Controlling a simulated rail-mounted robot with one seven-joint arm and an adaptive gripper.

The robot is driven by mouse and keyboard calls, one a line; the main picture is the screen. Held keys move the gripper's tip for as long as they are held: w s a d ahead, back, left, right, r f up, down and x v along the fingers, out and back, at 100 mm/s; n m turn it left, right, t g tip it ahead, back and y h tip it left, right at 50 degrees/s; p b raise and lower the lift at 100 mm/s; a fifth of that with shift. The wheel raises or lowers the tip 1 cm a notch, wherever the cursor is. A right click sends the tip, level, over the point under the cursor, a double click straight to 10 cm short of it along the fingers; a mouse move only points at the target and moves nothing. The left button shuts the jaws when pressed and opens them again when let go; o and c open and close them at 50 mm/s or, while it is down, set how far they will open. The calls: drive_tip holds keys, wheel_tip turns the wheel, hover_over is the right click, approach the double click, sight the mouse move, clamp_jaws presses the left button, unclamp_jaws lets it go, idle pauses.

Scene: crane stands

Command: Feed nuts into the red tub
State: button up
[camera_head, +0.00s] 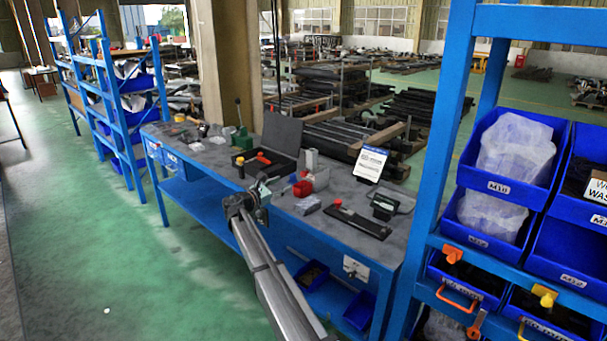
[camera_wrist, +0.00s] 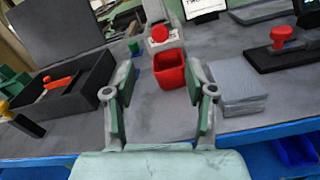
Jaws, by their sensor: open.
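The red tub (camera_wrist: 170,72) stands upright on the grey workbench in the wrist view, just beyond and between my fingertips. It also shows in the head view (camera_head: 302,188), to the right of my gripper. My gripper (camera_wrist: 163,95) is open and empty, its two green-padded fingers spread apart. In the head view my gripper (camera_head: 263,192) is over the bench's front edge. No loose nuts can be made out, and the tub's inside is not clear.
A black open case (camera_wrist: 65,92) with an orange-handled tool lies left. A white device with a red knob (camera_wrist: 160,34) stands behind the tub. A black plate with a red handle (camera_wrist: 285,45) is at right. Blue bins (camera_head: 515,150) fill a rack at right.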

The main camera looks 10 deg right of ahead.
sight(302, 175)
drive_tip(key=p+x, duration=0.2)
drive_tip(key=x, duration=1.1)
drive_tip(key=shift+w+d+f+p, duration=0.1)
drive_tip(key=shift+w+d+p, duration=0.1)
drive_tip(key=shift+p, duration=0.2)
clamp_jaws()
